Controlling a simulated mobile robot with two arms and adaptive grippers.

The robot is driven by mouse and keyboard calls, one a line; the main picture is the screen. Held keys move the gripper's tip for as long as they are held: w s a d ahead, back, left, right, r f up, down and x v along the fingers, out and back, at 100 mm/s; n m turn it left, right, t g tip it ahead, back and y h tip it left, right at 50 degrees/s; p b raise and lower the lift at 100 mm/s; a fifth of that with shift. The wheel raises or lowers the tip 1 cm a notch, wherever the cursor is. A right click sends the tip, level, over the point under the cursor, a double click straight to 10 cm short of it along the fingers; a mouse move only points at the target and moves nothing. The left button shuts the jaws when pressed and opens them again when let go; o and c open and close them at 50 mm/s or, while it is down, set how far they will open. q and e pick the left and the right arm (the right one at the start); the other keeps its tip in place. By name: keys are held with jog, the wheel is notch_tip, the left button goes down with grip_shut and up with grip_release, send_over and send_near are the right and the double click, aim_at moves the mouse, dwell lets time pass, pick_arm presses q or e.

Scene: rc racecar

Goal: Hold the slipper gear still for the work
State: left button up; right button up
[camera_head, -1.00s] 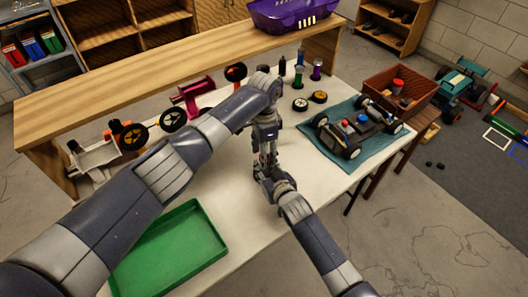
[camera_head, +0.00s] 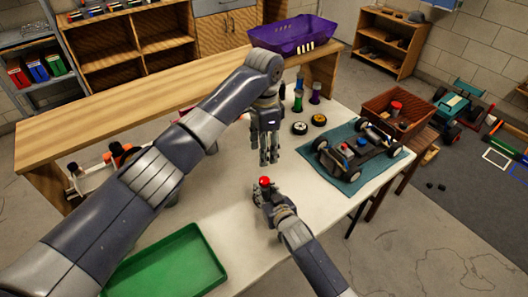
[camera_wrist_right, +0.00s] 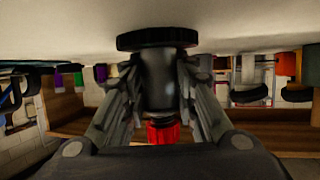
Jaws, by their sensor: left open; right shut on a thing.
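My right gripper (camera_head: 264,190) is low over the white table and shut on a dark cylindrical part with a red top (camera_head: 264,181); I take this part as the slipper gear. In the right wrist view the dark body (camera_wrist_right: 160,80) sits between the two fingers (camera_wrist_right: 158,105). A wide black disc lies at its table-side end and the red piece at the other end. The fingers hide its sides. My left gripper (camera_head: 268,161) is open and empty, pointing down, behind and above the red top in the head view, apart from it.
A green tray (camera_head: 170,265) lies at the front left. An RC car chassis (camera_head: 355,150) stands on a blue-green mat (camera_head: 348,187) at the right. Wheels (camera_head: 300,128) and small bottles (camera_head: 315,93) stand behind. A purple bin (camera_head: 290,35) sits on the raised shelf.

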jog(key=o, duration=1.2)
jog(key=shift+s, duration=0.1)
jog(key=v, duration=1.1)
jog(key=shift+s+d+r, duration=0.1)
jog(key=shift+s+d, duration=0.05)
jog(key=shift+s, duration=0.2)
